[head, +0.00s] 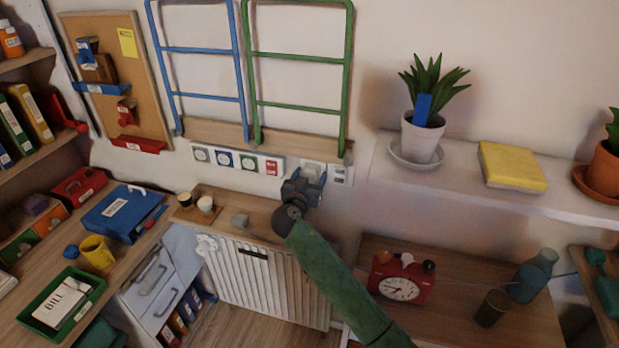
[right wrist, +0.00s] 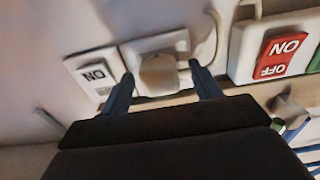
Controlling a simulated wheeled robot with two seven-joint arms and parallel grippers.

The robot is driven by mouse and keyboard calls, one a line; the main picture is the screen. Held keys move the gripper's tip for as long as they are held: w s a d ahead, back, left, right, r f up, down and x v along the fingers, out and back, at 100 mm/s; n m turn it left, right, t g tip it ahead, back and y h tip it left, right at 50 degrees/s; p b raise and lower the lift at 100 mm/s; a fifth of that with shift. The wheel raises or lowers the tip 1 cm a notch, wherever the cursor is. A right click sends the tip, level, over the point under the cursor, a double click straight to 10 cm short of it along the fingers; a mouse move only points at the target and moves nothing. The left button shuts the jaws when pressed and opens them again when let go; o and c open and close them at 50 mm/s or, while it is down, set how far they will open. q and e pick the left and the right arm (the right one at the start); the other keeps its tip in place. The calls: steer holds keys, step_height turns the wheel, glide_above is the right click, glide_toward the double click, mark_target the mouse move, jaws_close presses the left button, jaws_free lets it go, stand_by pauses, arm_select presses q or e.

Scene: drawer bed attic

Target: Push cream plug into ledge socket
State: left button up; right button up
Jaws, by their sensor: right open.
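The cream plug (right wrist: 158,75) is at the white ledge socket (right wrist: 142,52) in the right wrist view, its body against the socket's face. I cannot tell how deep it sits. A pale cord runs beside it. My right gripper (head: 304,183) is in front of the socket plate (head: 313,168) in the head view and hides most of the plug. In the right wrist view its two blue-grey fingers stand apart, one on each side of the plug, with gaps visible. My left gripper is not in view.
Below are a wooden ledge with cups (head: 205,204) and a white radiator (head: 262,280). A red clock (head: 402,278) stands right of my arm.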

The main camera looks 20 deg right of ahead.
steer(key=b+v, duration=0.3)
steer(key=v, duration=0.4)
steer(key=shift+s+a, duration=0.25)
steer(key=shift+s, duration=0.05)
